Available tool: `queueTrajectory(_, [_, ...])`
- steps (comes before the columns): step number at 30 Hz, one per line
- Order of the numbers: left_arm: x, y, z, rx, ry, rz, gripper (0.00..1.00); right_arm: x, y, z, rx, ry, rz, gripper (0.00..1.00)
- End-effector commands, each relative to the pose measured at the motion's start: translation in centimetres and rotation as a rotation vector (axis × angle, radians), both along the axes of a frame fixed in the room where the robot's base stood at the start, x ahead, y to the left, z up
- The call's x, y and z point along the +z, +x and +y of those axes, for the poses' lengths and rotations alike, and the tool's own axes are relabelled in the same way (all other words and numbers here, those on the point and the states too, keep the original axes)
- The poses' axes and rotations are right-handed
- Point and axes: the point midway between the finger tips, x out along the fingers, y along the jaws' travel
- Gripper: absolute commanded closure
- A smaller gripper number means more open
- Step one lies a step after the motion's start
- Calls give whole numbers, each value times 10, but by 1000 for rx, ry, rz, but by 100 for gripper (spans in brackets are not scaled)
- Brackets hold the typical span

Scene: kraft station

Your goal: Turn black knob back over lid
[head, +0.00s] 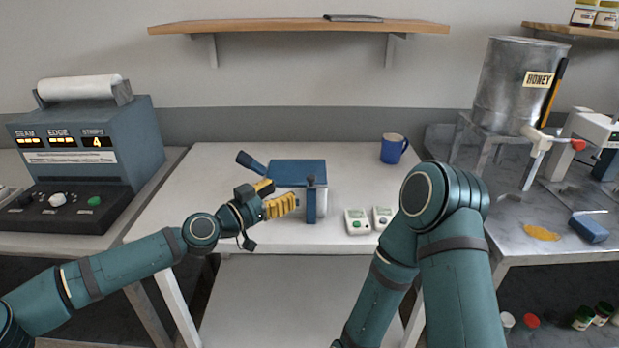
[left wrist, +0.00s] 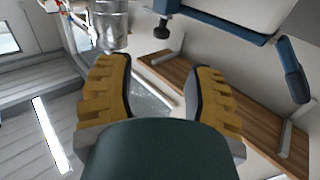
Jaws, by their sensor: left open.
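A white box (head: 287,196) with a blue lid (head: 298,169) stands on the middle table. A black knob (head: 311,181) tops an upright blue strip (head: 311,206) at the box's front right. In the left wrist view a black knob (left wrist: 162,30) shows below a blue edge, beyond the fingertips. My left gripper (head: 284,193) is open, its yellow fingers in front of the box and left of the knob. Nothing is between the fingers (left wrist: 160,88). A dark blue handle (head: 250,162) juts from the box's left side. My right gripper is out of view.
Two small white devices (head: 357,221) (head: 382,217) stand right of the box. A blue mug (head: 393,148) is behind them. A control machine (head: 88,145) stands left, and a honey tank (head: 515,85) right. My right arm covers the table's right front. The table's left part is clear.

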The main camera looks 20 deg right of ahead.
Motion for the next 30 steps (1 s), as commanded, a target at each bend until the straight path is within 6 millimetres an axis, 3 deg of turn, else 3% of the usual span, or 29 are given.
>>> queueTrajectory(9, [-1, 30, -57, -2, -1, 3, 48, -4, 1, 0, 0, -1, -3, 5])
queueTrajectory(15, [-1, 45, -82, 1, -1, 2, 48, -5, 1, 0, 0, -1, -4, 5])
queueTrajectory(30, [-1, 52, -93, 0, 1, 3, 48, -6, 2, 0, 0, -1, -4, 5])
